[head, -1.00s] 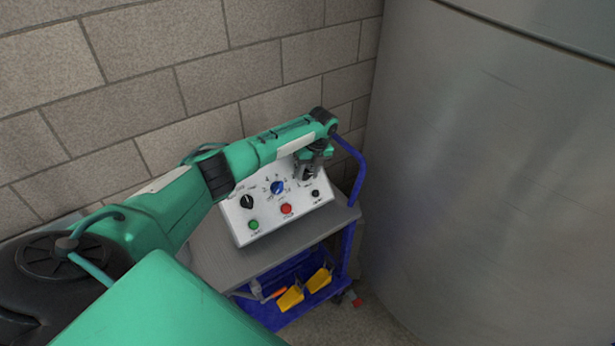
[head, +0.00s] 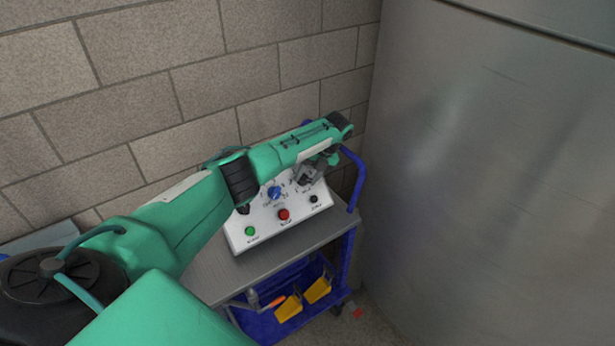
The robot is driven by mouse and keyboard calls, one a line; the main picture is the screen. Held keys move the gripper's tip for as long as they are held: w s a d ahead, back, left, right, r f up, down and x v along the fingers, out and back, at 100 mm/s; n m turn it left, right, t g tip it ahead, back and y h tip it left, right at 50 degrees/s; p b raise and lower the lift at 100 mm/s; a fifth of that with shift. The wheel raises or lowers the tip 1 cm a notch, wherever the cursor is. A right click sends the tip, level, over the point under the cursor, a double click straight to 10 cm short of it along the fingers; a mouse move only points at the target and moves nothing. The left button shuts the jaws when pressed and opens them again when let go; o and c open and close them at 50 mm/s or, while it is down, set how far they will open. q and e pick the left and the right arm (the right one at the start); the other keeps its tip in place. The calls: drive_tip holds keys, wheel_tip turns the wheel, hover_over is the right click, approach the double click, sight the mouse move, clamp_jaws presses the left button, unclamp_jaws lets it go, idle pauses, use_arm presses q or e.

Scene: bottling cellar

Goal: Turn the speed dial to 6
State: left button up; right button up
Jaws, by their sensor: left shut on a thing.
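A white sloped control panel (head: 262,238) sits on a grey-topped cart. It carries a blue dial (head: 274,193) with small marks around it, a black dial (head: 244,209) partly behind my arm, a green button (head: 250,231), a red button (head: 284,214) and a small black knob (head: 313,199). My left gripper (head: 302,182) reaches down to the panel's upper right and is shut on a dial there. The gripper hides that dial, so its pointer and setting cannot be read. The labels are too small to read. My right gripper is not in view.
The cart top (head: 222,273) is bare in front of the panel. Yellow-handled items (head: 288,307) lie on its blue lower shelf. A blue cart handle (head: 354,180) rises close to my gripper. A block wall (head: 150,90) stands behind and a large steel tank (head: 480,180) at right.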

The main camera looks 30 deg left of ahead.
use_arm(q)
drive_tip(key=shift+s+f, duration=0.1)
drive_tip(key=shift+f, duration=0.05)
drive_tip(key=o, duration=1)
drive_tip(key=b+v, duration=0.2)
drive_tip(key=v, duration=1.2)
drive_tip(key=shift+b, duration=0.3)
drive_tip(key=shift+f, duration=0.1)
